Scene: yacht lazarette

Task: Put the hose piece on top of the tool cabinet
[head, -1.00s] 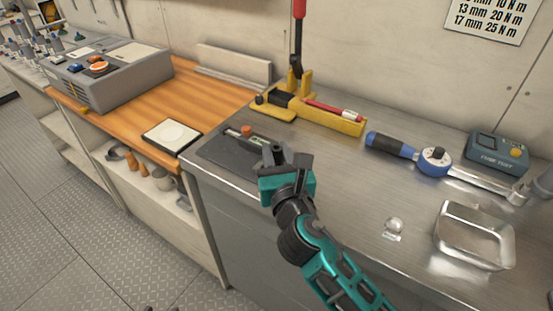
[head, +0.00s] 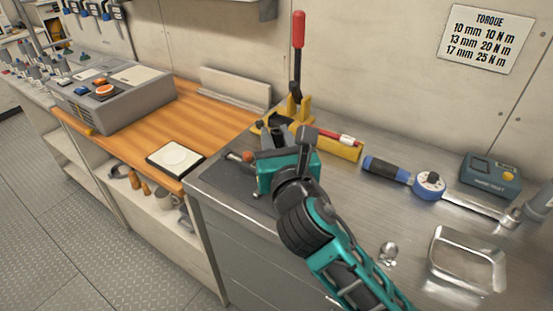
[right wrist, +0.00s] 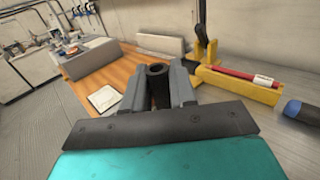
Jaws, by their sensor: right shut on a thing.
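My right gripper (head: 284,150) is shut on the hose piece (right wrist: 157,72), a short black tube with its open round end showing between the fingers in the right wrist view. In the head view the gripper hides most of it. The gripper is over the left part of a steel-topped grey cabinet (head: 375,215), above a dark mat (head: 220,178). This looks like the tool cabinet, but no label confirms it. I cannot tell whether the hose touches the surface. My left gripper is not in view.
A yellow tool with a red-handled lever (head: 297,60) stands behind the gripper. A tool with an orange knob (head: 247,157) lies beside it. A blue torque wrench (head: 400,175), tester (head: 490,175) and metal tray (head: 468,260) are right. A wooden bench (head: 200,125) adjoins left.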

